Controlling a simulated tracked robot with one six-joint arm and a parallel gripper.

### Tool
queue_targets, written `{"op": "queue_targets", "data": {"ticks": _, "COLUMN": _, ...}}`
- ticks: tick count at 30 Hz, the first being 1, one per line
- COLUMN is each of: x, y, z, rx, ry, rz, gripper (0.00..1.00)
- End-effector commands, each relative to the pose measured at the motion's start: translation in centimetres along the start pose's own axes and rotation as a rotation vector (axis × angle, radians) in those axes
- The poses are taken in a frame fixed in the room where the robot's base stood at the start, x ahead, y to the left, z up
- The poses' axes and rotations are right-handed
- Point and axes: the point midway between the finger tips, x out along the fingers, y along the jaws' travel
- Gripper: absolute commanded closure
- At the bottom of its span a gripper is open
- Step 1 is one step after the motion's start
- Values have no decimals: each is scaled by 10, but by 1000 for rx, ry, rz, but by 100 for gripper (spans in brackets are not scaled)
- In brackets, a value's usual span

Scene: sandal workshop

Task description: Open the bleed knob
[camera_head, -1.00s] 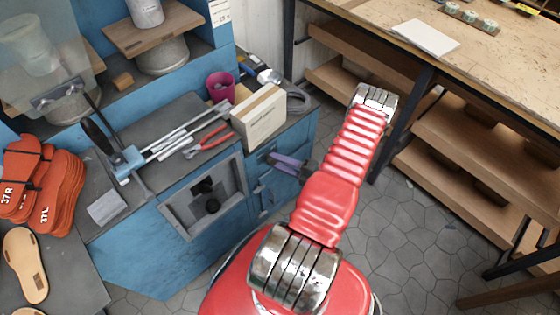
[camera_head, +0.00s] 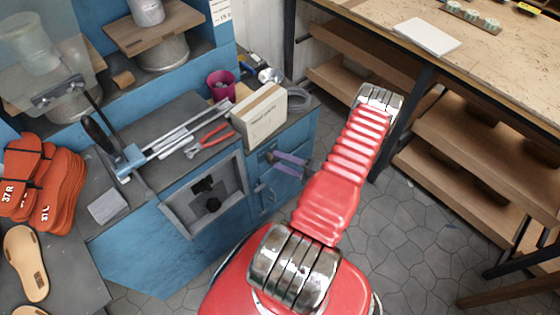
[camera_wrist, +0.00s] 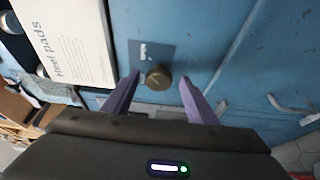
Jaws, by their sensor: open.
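The bleed knob (camera_wrist: 158,77) is a small, dark brownish round knob on a blue cabinet front. A grey plate beside it reads "OPEN", and a lighter mark shows on its face. My gripper (camera_wrist: 160,80) is open, with one purple finger on each side of the knob in the wrist view. Gaps show between both fingers and the knob; how deep the fingertips reach is hard to tell. In the head view my gripper (camera_head: 276,161) is at the cabinet front below the white box, and I cannot make out the knob clearly there.
A white "Heel pads" box (camera_head: 259,116) stands on the cabinet top above the gripper, and also shows in the wrist view (camera_wrist: 75,40). Red pliers (camera_head: 208,141) lie left of it. A metal handle (camera_wrist: 290,106) is on the cabinet front. A wooden shelf table (camera_head: 480,130) stands right.

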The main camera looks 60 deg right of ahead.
Motion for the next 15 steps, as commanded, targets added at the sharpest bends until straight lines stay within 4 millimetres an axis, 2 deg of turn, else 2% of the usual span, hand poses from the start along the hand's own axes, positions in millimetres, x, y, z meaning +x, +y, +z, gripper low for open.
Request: {"op": "queue_targets", "data": {"ticks": 15, "x": -70, "y": -1, "z": 1, "rx": 0, "ry": -4, "rz": -1, "gripper": 48}}
